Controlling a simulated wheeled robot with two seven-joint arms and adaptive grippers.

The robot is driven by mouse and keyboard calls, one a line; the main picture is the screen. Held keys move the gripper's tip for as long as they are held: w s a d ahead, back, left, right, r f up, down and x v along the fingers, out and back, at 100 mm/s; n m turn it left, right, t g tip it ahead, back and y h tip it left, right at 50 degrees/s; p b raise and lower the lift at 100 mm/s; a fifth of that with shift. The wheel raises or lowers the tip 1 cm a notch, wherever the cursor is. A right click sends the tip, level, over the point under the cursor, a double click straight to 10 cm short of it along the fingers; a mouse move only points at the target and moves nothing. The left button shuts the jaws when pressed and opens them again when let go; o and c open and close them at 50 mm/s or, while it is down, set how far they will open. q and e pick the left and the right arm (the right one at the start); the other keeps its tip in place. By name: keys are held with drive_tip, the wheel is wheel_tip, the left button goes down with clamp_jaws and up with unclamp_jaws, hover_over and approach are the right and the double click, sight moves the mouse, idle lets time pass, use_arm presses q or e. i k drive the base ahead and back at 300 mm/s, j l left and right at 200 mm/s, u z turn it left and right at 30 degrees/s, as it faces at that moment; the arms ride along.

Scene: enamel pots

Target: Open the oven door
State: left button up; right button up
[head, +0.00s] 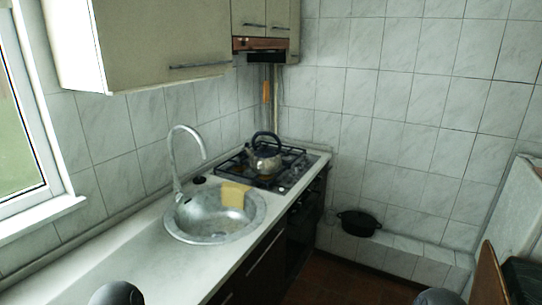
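The oven (303,228) is a dark front below the gas hob, in the middle of the head view. I see it at a steep angle from the side. Its door looks shut, lying in line with the cabinet fronts, but its handle is too dark and small to make out clearly. Neither of my grippers shows in the head view. Only rounded dark parts of my own arms show at the bottom edge, left and right, well apart from the oven.
A kettle (264,156) stands on the hob (232,168). A sink (190,222) with a yellow cloth (234,195) is set in the white counter (120,250). A black pot (358,222) is by the tiled wall. The brown floor (340,285) before the oven looks clear.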

sight(300, 235)
drive_tip(key=i+l+u, duration=0.45)
drive_tip(key=u, duration=0.25)
drive_tip(key=i+l+u, duration=0.15)
drive_tip(key=l+u, duration=0.15)
drive_tip(key=l, duration=0.15)
drive_tip(key=i+l+u, duration=0.15)
drive_tip(key=l+u, duration=0.55)
drive_tip(key=i+l+u, duration=0.15)
drive_tip(key=l, duration=1.8)
drive_tip(key=l+u, duration=0.15)
drive_tip(key=l, duration=1.8)
drive_tip(key=i, duration=0.05)
